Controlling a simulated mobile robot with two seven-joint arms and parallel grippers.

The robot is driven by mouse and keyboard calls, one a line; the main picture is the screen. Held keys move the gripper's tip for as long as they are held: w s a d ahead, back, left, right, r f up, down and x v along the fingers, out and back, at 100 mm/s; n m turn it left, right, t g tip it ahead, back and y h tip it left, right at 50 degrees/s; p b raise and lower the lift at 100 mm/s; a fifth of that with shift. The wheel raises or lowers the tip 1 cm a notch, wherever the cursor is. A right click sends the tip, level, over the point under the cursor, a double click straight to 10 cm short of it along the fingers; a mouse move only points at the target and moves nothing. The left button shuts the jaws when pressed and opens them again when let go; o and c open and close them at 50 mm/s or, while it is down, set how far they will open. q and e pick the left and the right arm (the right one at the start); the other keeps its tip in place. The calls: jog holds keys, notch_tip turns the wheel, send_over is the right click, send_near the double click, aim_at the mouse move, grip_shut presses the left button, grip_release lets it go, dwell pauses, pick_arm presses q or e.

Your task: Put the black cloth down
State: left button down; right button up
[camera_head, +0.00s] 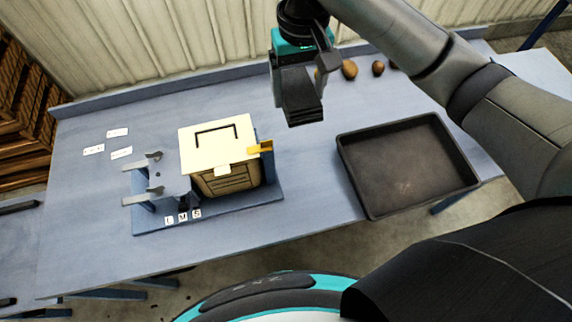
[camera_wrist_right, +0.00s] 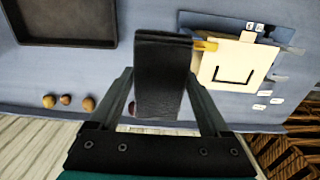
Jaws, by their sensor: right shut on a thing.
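The black cloth (camera_wrist_right: 163,75) is a folded dark strip held between the fingers of my right gripper. In the head view the cloth (camera_head: 299,98) hangs from my right gripper (camera_head: 303,72), above the blue table, between the cream-lidded box and the dark tray. The right gripper (camera_wrist_right: 166,97) is shut on the cloth in the wrist view. Nothing shows the cloth touching the table. My left gripper is not in view.
A dark empty tray (camera_head: 407,127) lies at the right of the blue table (camera_head: 95,200). A cream-lidded box (camera_head: 217,143) stands on a blue stand with grey brackets at the left. Potatoes (camera_head: 349,69) lie behind the tray. White labels (camera_head: 120,153) lie at far left.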

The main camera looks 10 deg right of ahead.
notch_tip(320, 180, down, 5)
jog(key=b, duration=0.5)
send_over(295, 169)
notch_tip(295, 169, down, 18)
jog(key=shift+r, duration=0.25)
jog(key=shift+f+b, duration=0.4)
jog(key=shift+f, duration=1.85)
jog(key=shift+f, duration=0.1)
jog(key=o, duration=0.9)
notch_tip(295, 169, up, 12)
jog(key=p, duration=0.2)
jog(key=shift+p, duration=0.35)
jog(key=shift+s, duration=0.1)
